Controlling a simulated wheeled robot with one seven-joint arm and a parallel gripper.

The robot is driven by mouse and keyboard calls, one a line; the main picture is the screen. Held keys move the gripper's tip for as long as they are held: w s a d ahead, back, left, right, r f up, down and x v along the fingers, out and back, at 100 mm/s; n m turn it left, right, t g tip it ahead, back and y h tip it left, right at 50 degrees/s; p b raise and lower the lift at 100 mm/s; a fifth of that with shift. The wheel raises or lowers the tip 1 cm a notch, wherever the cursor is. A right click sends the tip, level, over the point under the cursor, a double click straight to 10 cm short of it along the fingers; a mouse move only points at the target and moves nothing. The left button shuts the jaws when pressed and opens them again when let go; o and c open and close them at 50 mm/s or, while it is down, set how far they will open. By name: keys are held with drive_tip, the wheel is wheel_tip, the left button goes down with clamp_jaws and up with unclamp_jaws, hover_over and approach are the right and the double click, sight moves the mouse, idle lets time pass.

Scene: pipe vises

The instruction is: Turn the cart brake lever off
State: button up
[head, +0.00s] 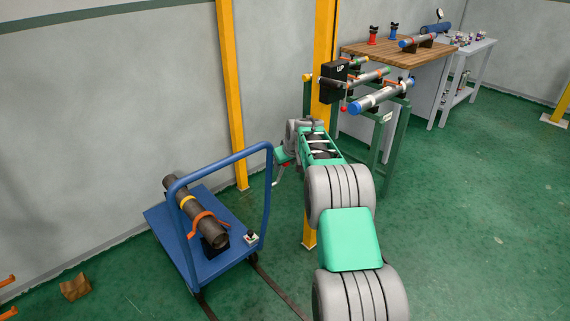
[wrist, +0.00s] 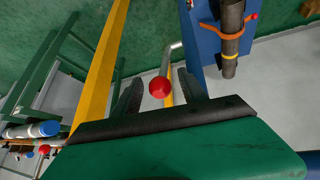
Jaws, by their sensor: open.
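The brake lever (wrist: 174,52) is a grey bent rod with a red ball knob (wrist: 160,87). In the wrist view the rod runs up and right to the blue cart's edge. In the head view the lever (head: 276,180) stands at the right side of the handle of the blue cart (head: 209,265). My gripper (wrist: 160,77) is open, and the knob shows between its two dark fingers. Whether either finger touches the knob I cannot tell. In the head view my gripper (head: 283,158) is small and partly hidden by my arm.
A dark pipe (head: 187,205) with an orange strap lies on the cart. A yellow post (head: 326,60) and a green stand (head: 389,150) holding pipes are close to my arm. A wooden workbench (head: 400,55) is at the back. The floor at right is clear.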

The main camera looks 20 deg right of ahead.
drive_tip(key=v, duration=0.7)
drive_tip(key=shift+s+r, duration=0.25)
drive_tip(key=shift+r, duration=0.05)
